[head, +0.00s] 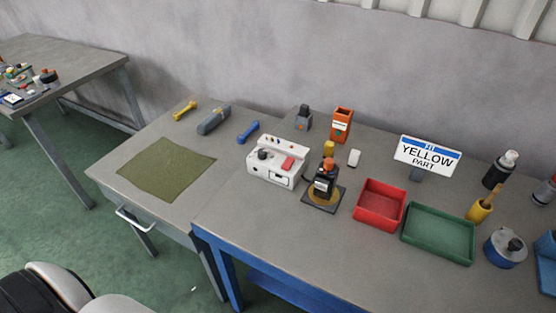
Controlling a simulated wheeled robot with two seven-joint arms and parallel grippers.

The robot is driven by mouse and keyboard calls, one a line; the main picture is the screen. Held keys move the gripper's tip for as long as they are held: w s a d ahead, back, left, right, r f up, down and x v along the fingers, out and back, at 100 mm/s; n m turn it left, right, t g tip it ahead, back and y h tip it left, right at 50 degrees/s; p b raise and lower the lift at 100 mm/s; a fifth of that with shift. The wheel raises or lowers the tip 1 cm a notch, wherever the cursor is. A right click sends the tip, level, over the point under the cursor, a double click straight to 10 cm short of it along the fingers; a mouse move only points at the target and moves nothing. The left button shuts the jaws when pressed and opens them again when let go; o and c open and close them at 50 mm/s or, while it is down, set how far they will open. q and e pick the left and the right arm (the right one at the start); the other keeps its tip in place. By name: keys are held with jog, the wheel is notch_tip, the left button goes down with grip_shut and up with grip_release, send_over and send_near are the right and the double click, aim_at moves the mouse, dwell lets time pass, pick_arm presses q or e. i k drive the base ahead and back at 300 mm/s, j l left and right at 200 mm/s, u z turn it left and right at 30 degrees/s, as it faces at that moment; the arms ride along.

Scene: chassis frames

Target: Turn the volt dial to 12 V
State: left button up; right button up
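A white bench unit (280,162) stands on the worktable near the middle of the head view. A black knob (263,154) sits on its sloped top at the left, and a red block-like part (288,163) is to the knob's right. Small coloured posts line its raised back edge. The front face has dark details that are too small to read. I cannot read a volt scale or tell where the knob points. Neither of my grippers is in view, and nothing touches the unit.
A black device on a square base (324,188) stands just right of the white unit. A red tray (380,205), a green tray (438,234) and a yellow-part sign (427,155) are farther right. A green mat (166,168) lies left; the tabletop in front of the unit is clear.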

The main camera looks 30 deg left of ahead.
aim_at(262, 153)
jog(key=i+j, duration=0.1)
jog(key=j, duration=0.9)
jog(key=i+j, duration=0.15)
jog(key=j, duration=0.3)
